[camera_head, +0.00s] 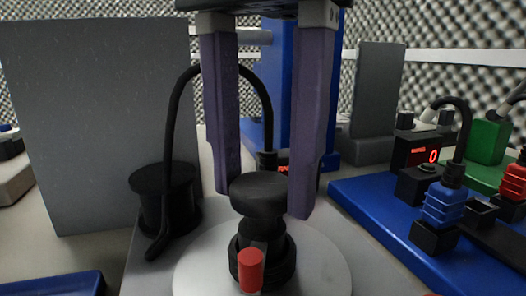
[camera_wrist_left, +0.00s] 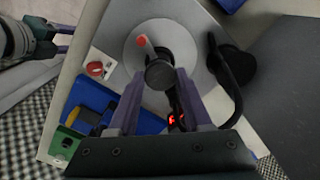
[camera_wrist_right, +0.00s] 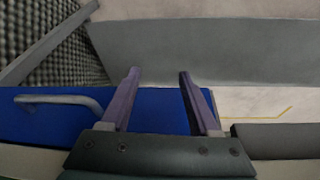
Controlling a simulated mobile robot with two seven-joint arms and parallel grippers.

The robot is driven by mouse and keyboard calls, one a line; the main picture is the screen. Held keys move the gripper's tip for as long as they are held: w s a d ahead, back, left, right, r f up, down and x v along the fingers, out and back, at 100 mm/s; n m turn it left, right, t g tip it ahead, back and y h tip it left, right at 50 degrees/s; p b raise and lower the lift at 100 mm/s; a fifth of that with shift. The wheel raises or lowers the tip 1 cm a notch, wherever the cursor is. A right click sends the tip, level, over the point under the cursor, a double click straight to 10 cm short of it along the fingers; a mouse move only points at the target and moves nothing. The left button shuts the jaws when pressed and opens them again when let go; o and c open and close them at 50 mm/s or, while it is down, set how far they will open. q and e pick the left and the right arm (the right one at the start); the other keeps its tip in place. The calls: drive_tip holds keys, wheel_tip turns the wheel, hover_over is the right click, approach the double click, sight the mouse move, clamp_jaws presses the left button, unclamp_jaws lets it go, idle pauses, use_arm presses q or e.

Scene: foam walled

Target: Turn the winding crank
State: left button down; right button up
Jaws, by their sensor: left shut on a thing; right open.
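The winding crank has a round black knob (camera_head: 258,192) above a black hub (camera_head: 262,262) on a pale round disc (camera_head: 325,270). A short red-tipped lever (camera_head: 250,270) sticks out at the front of the hub. My left gripper (camera_head: 262,203) comes down from above with its purple fingers on either side of the knob, shut on it. The knob also shows between the fingertips in the left wrist view (camera_wrist_left: 160,74), with the red tip (camera_wrist_left: 142,41) beyond it. My right gripper (camera_wrist_right: 157,74) is open and empty, away from the crank.
A black spool-like post (camera_head: 165,200) with a black cable stands left of the disc. A grey panel (camera_head: 100,120) rises behind it. At right, a blue base (camera_head: 375,200) carries a red display (camera_head: 425,156) and a blue plug (camera_head: 444,205). A green block (camera_head: 487,140) stands farther right.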

sight(262, 182)
use_arm(q)
drive_tip(key=shift+m, duration=0.6)
drive_tip(key=shift+c, duration=1.7)
unclamp_jaws()
wheel_tip(262, 182, up, 8)
drive_tip(key=p, duration=0.6)
drive_tip(key=shift+f, duration=0.25)
